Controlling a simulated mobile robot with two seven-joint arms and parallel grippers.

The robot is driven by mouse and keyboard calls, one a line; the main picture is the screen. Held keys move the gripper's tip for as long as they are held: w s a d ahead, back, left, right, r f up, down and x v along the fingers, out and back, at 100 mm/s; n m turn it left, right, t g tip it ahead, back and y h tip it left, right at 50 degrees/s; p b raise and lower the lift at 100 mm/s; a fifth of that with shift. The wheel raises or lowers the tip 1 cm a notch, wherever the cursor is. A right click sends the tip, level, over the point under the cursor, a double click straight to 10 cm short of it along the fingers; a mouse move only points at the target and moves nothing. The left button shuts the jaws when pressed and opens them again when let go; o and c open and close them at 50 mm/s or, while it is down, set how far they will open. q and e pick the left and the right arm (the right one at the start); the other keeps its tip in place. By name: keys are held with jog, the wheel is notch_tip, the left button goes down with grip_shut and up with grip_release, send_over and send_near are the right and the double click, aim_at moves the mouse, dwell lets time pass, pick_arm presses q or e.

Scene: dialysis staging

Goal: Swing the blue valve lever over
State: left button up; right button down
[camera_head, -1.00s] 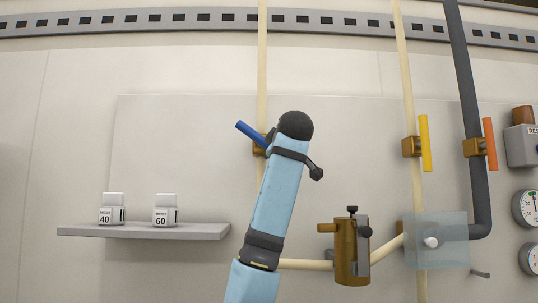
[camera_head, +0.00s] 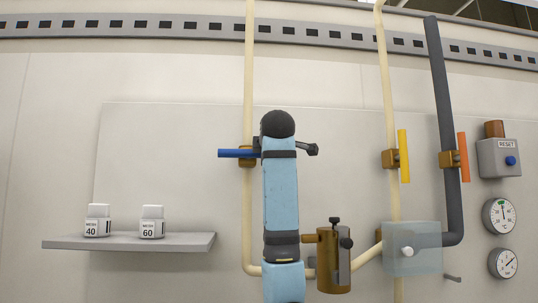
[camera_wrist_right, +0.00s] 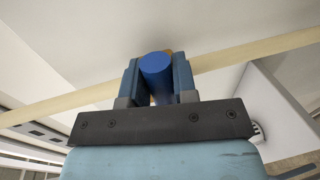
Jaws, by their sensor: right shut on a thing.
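The blue valve lever (camera_head: 235,153) lies about level across the leftmost cream pipe (camera_head: 249,90), on a brass valve body (camera_head: 247,162). Its free end points left. My right arm stands in front of the pipe's right side, and its gripper is mostly hidden behind my own wrist in the head view. In the right wrist view my right gripper (camera_wrist_right: 158,82) is shut on the blue lever (camera_wrist_right: 157,65), whose round end shows between the two fingers. My left gripper is not in view.
A yellow lever (camera_head: 403,156) and an orange lever (camera_head: 463,157) stand upright on pipes to the right. A clear cover (camera_head: 425,257) and a brass canister (camera_head: 327,262) are lower right.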

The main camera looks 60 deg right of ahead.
jog(key=shift+r, duration=0.1)
dwell(0.3)
jog(key=c, duration=0.9)
grip_release()
jog(key=b+v, duration=0.5)
jog(key=v, duration=0.8)
jog(key=shift+s+a+r, duration=0.15)
jog(key=shift+s+a, duration=0.1)
jog(key=shift+s, duration=0.05)
